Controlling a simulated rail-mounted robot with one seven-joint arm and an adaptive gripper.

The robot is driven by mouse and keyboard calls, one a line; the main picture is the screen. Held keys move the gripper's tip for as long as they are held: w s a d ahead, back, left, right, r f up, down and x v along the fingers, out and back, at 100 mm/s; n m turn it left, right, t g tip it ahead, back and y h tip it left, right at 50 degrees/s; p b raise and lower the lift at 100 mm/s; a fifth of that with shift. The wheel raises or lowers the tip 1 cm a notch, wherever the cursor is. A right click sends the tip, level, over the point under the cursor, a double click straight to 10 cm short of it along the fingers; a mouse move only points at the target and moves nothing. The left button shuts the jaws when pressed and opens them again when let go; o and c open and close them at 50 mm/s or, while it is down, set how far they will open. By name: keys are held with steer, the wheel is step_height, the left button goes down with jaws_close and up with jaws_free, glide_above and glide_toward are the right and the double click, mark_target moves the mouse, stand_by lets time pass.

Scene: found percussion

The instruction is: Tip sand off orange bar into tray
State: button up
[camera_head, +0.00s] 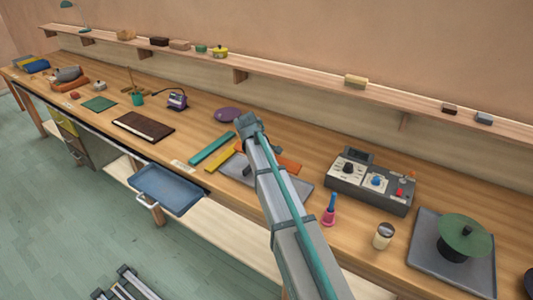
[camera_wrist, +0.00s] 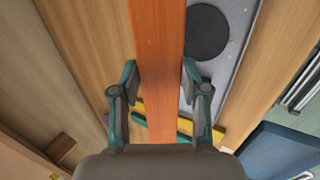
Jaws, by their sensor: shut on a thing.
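The orange bar (camera_wrist: 160,40) runs lengthwise between the two fingers of my gripper (camera_wrist: 160,72) in the wrist view, with a fingertip at each side edge. In the head view the orange bar (camera_head: 288,164) shows only partly behind my arm, over or beside a flat grey tray (camera_head: 236,172); my fingers are hidden there. I cannot make out sand on the bar. A blue tray (camera_head: 166,190) with raised rims sits at the bench's front edge, left of my arm. It also shows at lower right in the wrist view (camera_wrist: 282,150).
A teal bar (camera_head: 212,148) and a yellow bar (camera_head: 221,157) lie left of the orange bar. A dark round pad (camera_wrist: 207,32) is on the grey tray. A control box (camera_head: 370,185), pink-based bottle (camera_head: 329,212) and jar (camera_head: 384,236) stand to the right.

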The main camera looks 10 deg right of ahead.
steer(key=shift+w+r+g+y+p, duration=0.1)
steer(key=shift+r+g+y+p, duration=1)
steer(key=shift+p, duration=1.6)
steer(key=shift+w+d+r+g+y+p, duration=0.1)
steer(key=shift+w+r+g+y+p, duration=0.1)
steer(key=shift+g+y+p, duration=0.15)
steer(key=shift+s+f+g+y+b, duration=0.1)
steer(key=shift+g+y+b, duration=0.15)
steer(key=shift+g+b, duration=0.1)
steer(key=shift+s, duration=0.25)
